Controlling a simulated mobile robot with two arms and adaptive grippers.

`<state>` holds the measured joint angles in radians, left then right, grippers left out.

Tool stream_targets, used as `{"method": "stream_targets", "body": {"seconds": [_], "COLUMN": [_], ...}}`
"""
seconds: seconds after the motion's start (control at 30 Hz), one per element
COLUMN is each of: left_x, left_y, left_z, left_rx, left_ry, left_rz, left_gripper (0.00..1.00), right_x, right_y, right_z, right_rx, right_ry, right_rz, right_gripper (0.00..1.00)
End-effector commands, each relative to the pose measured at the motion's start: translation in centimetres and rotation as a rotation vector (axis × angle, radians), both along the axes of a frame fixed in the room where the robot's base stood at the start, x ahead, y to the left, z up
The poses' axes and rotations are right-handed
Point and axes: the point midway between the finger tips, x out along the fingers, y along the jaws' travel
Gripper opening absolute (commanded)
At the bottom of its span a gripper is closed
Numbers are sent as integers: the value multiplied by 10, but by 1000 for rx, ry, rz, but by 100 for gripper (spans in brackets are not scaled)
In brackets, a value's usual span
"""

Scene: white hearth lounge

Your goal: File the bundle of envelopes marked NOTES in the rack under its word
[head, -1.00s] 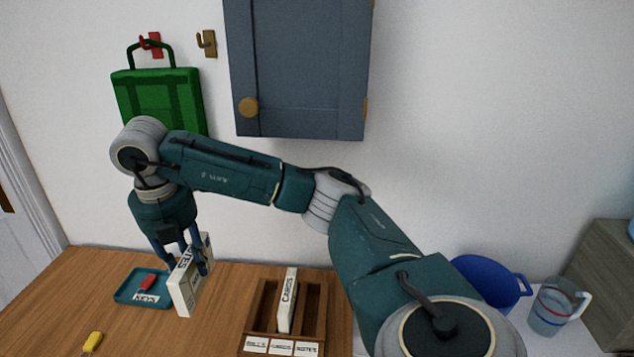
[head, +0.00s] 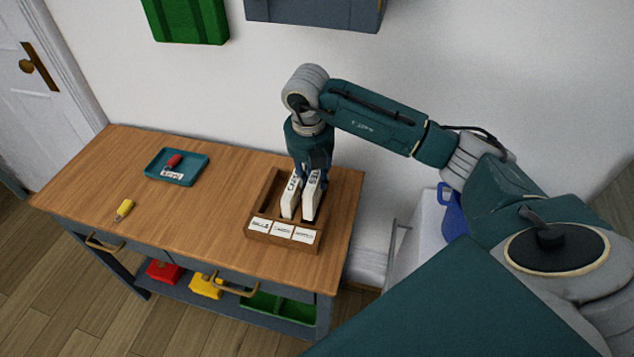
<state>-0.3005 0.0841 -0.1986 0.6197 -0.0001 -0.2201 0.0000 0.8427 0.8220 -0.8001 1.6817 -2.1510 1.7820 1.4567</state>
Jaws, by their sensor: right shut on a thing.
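The wooden rack (head: 335,205) stands at the right end of the table, with three slots and white labels on its front that read BILLS, CARDS and NOTES from left to right. A white bundle marked CARDS (head: 291,198) stands upright in the middle slot. My right gripper (head: 313,172) points down over the rack and is shut on the top of the white NOTES bundle (head: 312,202). That bundle is upright at the right slot, beside the CARDS bundle. I cannot tell whether its base touches the slot floor. My left gripper is out of view.
A teal tray (head: 178,167) with a red-handled item lies at the table's back left. A yellow-handled item (head: 124,210) lies near the front left.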

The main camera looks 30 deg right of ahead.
Motion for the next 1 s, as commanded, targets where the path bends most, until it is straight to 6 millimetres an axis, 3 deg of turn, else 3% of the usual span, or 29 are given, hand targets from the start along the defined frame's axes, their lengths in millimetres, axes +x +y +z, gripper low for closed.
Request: {"method": "stream_targets", "body": {"seconds": [0.37, 0.73, 0.77, 0.83, 1.0], "left_x": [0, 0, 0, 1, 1], "left_y": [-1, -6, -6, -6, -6], "left_z": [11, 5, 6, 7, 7], "left_rx": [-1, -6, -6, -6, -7], "left_ry": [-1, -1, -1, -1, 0], "left_rz": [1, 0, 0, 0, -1], "left_gripper": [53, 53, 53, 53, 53], "right_x": [-1, 0, 0, 0, -1], "right_y": [0, 0, 0, 0, 0], "right_z": [-40, -46, -46, -45, -45], "right_rx": [-1, -1, -1, -1, -1], "right_ry": [2, -1, -1, 0, 1], "right_rz": [0, 0, 0, 0, 0], "right_gripper": [0, 0, 32, 46, 47]}}
